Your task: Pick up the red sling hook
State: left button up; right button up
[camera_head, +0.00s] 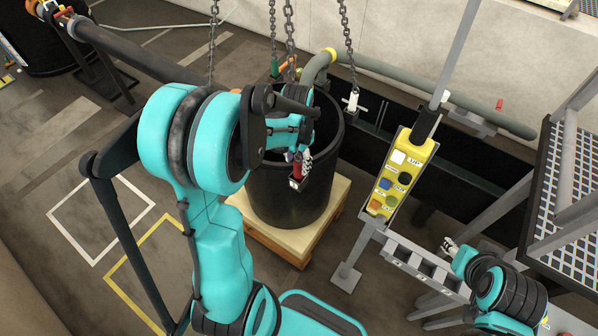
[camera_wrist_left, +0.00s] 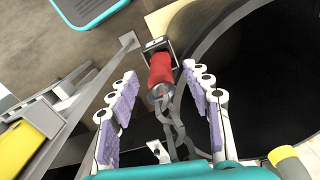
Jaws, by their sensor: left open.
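The red sling hook (camera_head: 298,167) hangs at the near rim of the black drum (camera_head: 275,195) in the head view. In the left wrist view the red hook (camera_wrist_left: 160,68) lies between the tips of my two fingers, with a grey metal end beyond it and its chain (camera_wrist_left: 172,125) running back toward my palm. My left gripper (camera_head: 305,158) is open around it; clear gaps show on both sides. In the head view the gripper and arm hide part of the chain. My right gripper (camera_head: 449,246) is low at the right, beside grey bins; its finger gap is unclear.
Green (camera_head: 275,68) and white (camera_head: 352,101) hooks hang on chains nearby. The drum stands on a wooden pallet (camera_head: 262,238). A yellow button box (camera_head: 402,175) on a post is right of it. A grey pipe (camera_head: 420,83) runs behind.

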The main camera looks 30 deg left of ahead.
aim_at(298, 170)
pick_arm(q)
notch_tip(298, 170, down, 5)
jog(key=shift+w+f+b, duration=0.1)
jog(key=shift+w+b, duration=0.05)
jog(key=shift+b, duration=0.5)
grip_shut()
